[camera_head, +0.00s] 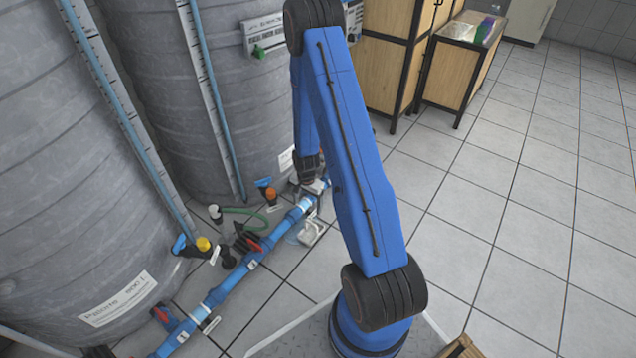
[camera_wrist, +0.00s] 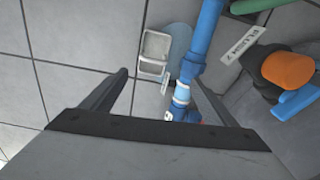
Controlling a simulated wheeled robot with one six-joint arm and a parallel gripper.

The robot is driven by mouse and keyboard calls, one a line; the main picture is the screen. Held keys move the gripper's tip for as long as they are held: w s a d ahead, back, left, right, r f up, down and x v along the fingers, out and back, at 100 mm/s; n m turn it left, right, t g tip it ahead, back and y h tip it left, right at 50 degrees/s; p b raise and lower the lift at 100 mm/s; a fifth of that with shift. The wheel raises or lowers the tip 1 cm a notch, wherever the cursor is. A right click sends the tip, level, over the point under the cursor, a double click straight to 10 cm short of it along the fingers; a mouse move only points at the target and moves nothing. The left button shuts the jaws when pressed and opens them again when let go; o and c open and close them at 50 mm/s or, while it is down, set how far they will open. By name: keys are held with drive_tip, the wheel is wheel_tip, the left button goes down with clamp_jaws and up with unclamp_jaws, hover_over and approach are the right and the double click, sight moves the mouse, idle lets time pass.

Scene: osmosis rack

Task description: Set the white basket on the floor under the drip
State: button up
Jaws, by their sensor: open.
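A small white basket (camera_wrist: 155,44) stands on the tiled floor beside a blue pipe (camera_wrist: 203,45) in the wrist view. In the head view the basket (camera_head: 311,234) shows just below my gripper (camera_head: 315,186), partly hidden by my arm. A pale blue wet patch (camera_wrist: 180,48) lies on the floor between the basket and the pipe. My gripper (camera_wrist: 160,77) is open and empty, with its two fingers spread above the floor and pipe. The basket lies beyond the fingertips, apart from them. I cannot make out a falling drip.
Large grey tanks (camera_head: 60,130) stand at the left. Valves with a yellow cap (camera_head: 203,244) and an orange cap (camera_head: 270,194) and a green hose (camera_head: 245,212) crowd the pipe. Wooden cabinets (camera_head: 458,72) stand at the back. The tiled floor at right is clear.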

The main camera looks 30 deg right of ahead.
drive_tip(key=s+a+r+n+t, duration=0.1)
drive_tip(key=s+a+r+n, duration=0.15)
drive_tip(key=r, duration=0.95)
drive_tip(key=s+a+r+n, duration=0.1)
drive_tip(key=a+r+n, duration=0.15)
drive_tip(key=r, duration=0.95)
drive_tip(key=s+a+r+n+t, duration=0.1)
drive_tip(key=s+a+r, duration=0.15)
drive_tip(key=r, duration=0.95)
drive_tip(key=s+a+r+n+t, duration=0.1)
drive_tip(key=s+a+r+n, duration=0.2)
drive_tip(key=s+r, duration=0.5)
drive_tip(key=s+a+r+n+t, duration=0.1)
drive_tip(key=s+a+r+n, duration=0.3)
drive_tip(key=s+r, duration=0.5)
drive_tip(key=s, duration=0.8)
drive_tip(key=shift+a+t, duration=0.25)
drive_tip(key=shift+t, duration=0.05)
